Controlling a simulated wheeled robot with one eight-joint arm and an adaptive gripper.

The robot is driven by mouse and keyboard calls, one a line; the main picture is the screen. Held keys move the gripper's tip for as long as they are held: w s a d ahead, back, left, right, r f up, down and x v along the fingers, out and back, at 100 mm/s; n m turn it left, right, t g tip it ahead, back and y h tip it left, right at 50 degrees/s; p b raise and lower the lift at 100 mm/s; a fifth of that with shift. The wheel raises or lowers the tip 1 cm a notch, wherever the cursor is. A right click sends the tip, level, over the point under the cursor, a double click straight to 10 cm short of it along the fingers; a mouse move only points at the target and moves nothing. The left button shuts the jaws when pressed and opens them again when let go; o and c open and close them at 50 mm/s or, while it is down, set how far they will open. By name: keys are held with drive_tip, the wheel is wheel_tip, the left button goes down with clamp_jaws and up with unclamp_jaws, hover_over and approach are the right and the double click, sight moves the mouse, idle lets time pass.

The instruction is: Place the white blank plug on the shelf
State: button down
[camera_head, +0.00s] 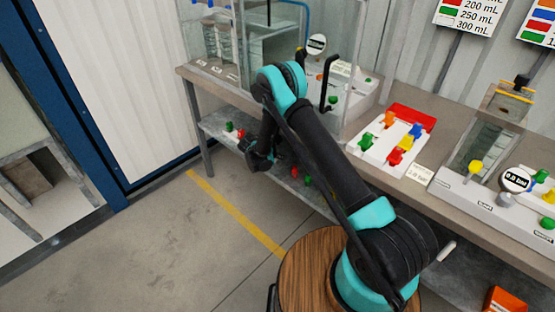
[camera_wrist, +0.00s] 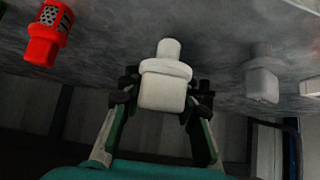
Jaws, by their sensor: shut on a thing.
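The white blank plug (camera_wrist: 163,85) sits between the two fingers of my gripper (camera_wrist: 160,100) in the wrist view, its narrow end pointing away from the gripper. My gripper is shut on it. In the head view my gripper (camera_head: 258,161) is at the front edge of the lower shelf (camera_head: 214,122), under the bench, and the plug cannot be made out there. The grey shelf surface (camera_wrist: 210,30) fills the upper part of the wrist view, close to the plug. I cannot tell whether the plug touches it.
A red plug with a mesh part (camera_wrist: 48,34) is on the shelf at upper left in the wrist view. A grey plug-shaped form (camera_wrist: 262,78), perhaps a shadow, is at right. Small green (camera_head: 229,127) and red pieces stand on the shelf in the head view. The bench (camera_head: 440,205) is above.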

wheel_tip(320, 180, down, 2)
drive_tip(key=shift+a+f, duration=0.1)
drive_tip(key=shift+f, duration=0.1)
drive_tip(key=c, duration=1.1)
unclamp_jaws()
drive_tip(key=shift+c, duration=0.2)
drive_tip(key=v, duration=1.2)
drive_tip(key=shift+s, duration=0.1)
